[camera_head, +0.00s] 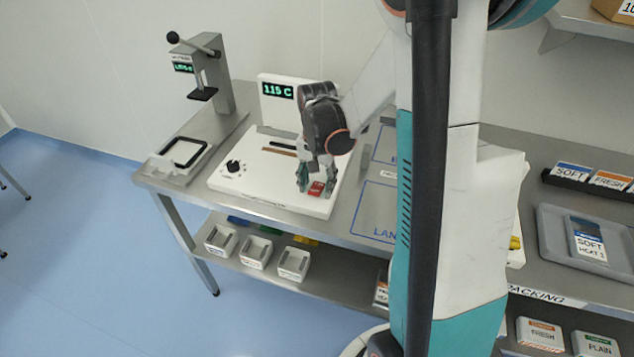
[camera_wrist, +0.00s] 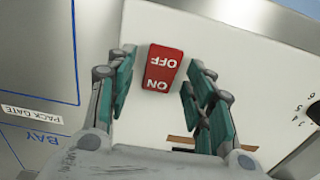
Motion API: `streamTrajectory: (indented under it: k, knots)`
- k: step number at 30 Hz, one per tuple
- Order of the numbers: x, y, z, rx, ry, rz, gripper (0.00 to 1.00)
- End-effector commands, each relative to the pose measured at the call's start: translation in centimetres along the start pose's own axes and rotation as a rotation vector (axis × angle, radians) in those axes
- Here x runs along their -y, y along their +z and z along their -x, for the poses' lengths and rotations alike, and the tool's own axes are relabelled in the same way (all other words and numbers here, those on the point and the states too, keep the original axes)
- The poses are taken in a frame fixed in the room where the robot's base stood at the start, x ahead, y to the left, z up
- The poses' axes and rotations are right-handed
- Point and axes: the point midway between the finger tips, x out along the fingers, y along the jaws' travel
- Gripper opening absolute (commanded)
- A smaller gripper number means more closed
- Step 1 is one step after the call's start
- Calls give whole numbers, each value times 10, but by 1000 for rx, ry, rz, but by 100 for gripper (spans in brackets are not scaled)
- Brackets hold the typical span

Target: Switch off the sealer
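The sealer (camera_head: 270,196) is a white box on the steel bench with a green "115 C" display (camera_head: 278,91) lit on its back panel. Its red rocker switch (camera_head: 316,189) is at the front right of the top. In the wrist view the switch (camera_wrist: 162,68) reads OFF at the upper end and ON at the lower end; I cannot tell which end is pressed. My gripper (camera_head: 316,180) points down above the switch. In the wrist view the teal fingers of my gripper (camera_wrist: 160,75) are apart, one on each side of the switch, with nothing between them held.
A black knob (camera_head: 233,166) sits at the sealer's front left. A lever press (camera_head: 205,75) stands behind left. The bench right of the sealer has a blue-outlined bay (camera_head: 375,205). Several white bins (camera_head: 257,252) are on the shelf below. Trays and cards (camera_head: 590,240) lie far right.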

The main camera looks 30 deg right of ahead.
Motion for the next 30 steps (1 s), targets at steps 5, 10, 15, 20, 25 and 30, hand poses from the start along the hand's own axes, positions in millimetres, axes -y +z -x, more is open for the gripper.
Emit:
streamTrajectory:
  k: [5,10,15,20,25,30]
  knots:
    - [0,0,0,0,0,0,8]
    - [0,0,0,-2,0,0,4]
    - [0,3,-1,-68,1,1,4]
    - [0,4,0,-119,-1,1,4]
    - [0,3,0,-118,0,0,4]
    - [0,3,0,-117,0,0,48]
